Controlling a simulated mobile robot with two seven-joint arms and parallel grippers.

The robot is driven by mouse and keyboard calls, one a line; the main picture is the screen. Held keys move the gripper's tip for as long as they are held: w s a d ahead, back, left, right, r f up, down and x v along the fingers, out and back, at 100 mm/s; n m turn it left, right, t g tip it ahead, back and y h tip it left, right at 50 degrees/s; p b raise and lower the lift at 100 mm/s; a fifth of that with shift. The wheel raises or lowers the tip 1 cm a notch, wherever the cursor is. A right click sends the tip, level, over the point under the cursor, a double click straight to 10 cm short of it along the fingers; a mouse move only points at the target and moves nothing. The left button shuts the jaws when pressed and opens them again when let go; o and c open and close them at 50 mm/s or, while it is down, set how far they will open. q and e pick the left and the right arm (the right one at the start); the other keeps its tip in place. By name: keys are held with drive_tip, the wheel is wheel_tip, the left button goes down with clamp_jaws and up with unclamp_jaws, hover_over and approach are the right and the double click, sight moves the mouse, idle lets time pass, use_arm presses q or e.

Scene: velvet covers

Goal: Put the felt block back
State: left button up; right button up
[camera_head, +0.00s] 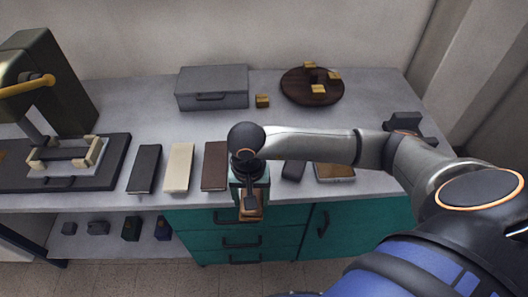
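My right arm reaches in from the right over the bench. Its gripper (250,205) points down at the bench's front edge, in front of the teal drawers. A small tan and dark piece shows at its tip. I cannot tell whether that piece is held or is part of the gripper. No felt block can be picked out for certain. A dark block (294,170) lies on the bench just right of the gripper, partly hidden by my arm. My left gripper is not in view.
Black, cream and brown covers (179,168) lie left of the gripper. A press (40,80) stands far left. A grey case (212,88) and a round wooden board (312,86) with yellow blocks are at the back. Several small dark blocks (131,228) sit on the lower shelf.

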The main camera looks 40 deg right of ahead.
drive_tip(key=w+a+r+m+b, duration=0.2)
drive_tip(key=w+r+m+b, duration=0.3)
drive_tip(key=m, duration=1.3)
drive_tip(key=w+a+r+m+b, duration=0.15)
drive_tip(key=w+m, duration=0.55)
drive_tip(key=m, duration=1)
drive_tip(key=d+f, duration=0.2)
drive_tip(key=d, duration=0.2)
drive_tip(key=d+f+p, duration=0.1)
drive_tip(key=d+f, duration=0.2)
drive_tip(key=d, duration=0.1)
drive_tip(key=s+d+f+p, duration=0.1)
drive_tip(key=d+f, duration=0.1)
drive_tip(key=d, duration=0.2)
drive_tip(key=shift+d+f, duration=0.3)
drive_tip(key=shift+f, duration=0.1)
drive_tip(key=shift+d+f, duration=0.55)
drive_tip(key=shift+f, duration=0.15)
wheel_tip(320, 180, down, 2)
drive_tip(key=shift+s+f, duration=0.1)
drive_tip(key=shift+f, duration=0.15)
drive_tip(key=shift+d+f, duration=0.1)
drive_tip(key=shift+f, duration=0.25)
